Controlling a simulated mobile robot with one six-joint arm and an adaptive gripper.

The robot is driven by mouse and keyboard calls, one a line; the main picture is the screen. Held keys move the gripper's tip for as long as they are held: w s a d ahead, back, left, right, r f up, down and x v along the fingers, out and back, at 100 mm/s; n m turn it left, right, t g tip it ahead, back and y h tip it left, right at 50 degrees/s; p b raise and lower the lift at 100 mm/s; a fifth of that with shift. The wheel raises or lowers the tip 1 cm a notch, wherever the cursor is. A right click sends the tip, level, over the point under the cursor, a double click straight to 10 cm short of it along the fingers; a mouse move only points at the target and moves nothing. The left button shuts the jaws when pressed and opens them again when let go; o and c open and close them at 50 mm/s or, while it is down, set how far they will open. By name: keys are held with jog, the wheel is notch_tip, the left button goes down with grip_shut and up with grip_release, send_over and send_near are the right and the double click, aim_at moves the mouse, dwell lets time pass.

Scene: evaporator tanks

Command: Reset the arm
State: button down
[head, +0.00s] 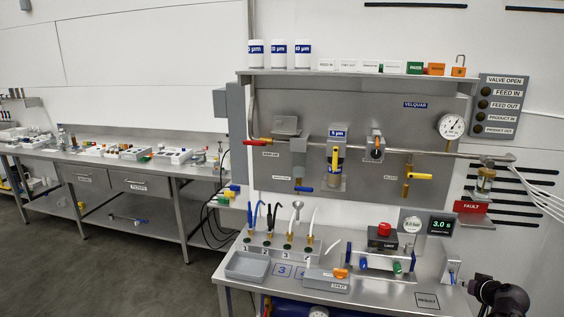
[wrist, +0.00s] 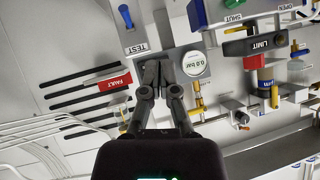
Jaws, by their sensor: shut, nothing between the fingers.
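My gripper (wrist: 158,65) shows in the wrist view with its two dark fingers together and nothing between them. In the head view a black part of my arm (head: 498,297) shows at the lower right corner, beside the right end of the steel bench (head: 385,298). The gripper's fingers cannot be made out there.
White hoses (head: 535,185) hang at the right. Open floor (head: 110,270) lies left.

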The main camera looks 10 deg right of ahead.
jog(key=w+a+f+n+g+y, duration=0.2)
jog(key=w+a+g, duration=0.15)
jog(key=a, duration=0.95)
jog(key=w+a+f+n+g+y, duration=0.1)
jog(key=w+a+f+g+y, duration=0.2)
jog(key=a, duration=0.9)
jog(key=s+a+f+n+g+h, duration=0.1)
jog(key=s+a+g, duration=0.1)
jog(key=a, duration=1)
jog(key=s+a+f+n+g+h+p, duration=0.1)
jog(key=s+a+g+h, duration=0.1)
jog(key=a, duration=1)
jog(key=shift+s+f+g, duration=0.25)
jog(key=shift+s+g, duration=0.2)
jog(key=shift+s, duration=0.25)
